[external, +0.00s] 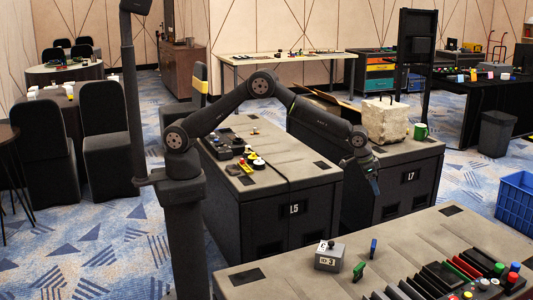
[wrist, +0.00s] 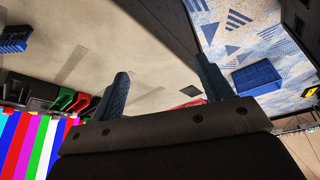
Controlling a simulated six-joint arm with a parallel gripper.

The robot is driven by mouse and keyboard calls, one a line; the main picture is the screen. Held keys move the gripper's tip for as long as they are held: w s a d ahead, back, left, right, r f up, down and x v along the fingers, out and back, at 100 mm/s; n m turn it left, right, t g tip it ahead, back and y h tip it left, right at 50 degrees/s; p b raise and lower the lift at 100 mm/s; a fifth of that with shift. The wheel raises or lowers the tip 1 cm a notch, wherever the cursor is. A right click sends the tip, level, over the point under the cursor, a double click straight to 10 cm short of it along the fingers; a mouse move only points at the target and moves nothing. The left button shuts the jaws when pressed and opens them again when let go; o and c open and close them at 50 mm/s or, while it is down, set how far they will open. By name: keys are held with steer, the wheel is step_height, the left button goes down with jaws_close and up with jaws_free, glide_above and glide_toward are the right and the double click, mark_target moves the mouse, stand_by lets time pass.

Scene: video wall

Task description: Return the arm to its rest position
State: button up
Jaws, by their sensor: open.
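My arm reaches from its column across the gap between the benches, bent at the elbow. My gripper (external: 374,184) hangs at the end of the arm, in front of the bench marked L7 (external: 427,185) and beyond the near bench. In the wrist view my gripper (wrist: 163,78) shows its two dark fingers spread well apart. Nothing is between them, and the grey bench top lies beyond.
The near bench (external: 250,292) holds a grey box (external: 329,256), two small green and blue pieces, and several dark modules with coloured knobs. Bench L5 (external: 291,209) carries small parts. A pale stone block (external: 386,120) and green mug (external: 420,132) stand on L7. A blue crate (external: 515,203) is at right.

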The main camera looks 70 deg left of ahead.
steer(key=shift+w+a, duration=0.55)
steer(key=shift+a, duration=0.25)
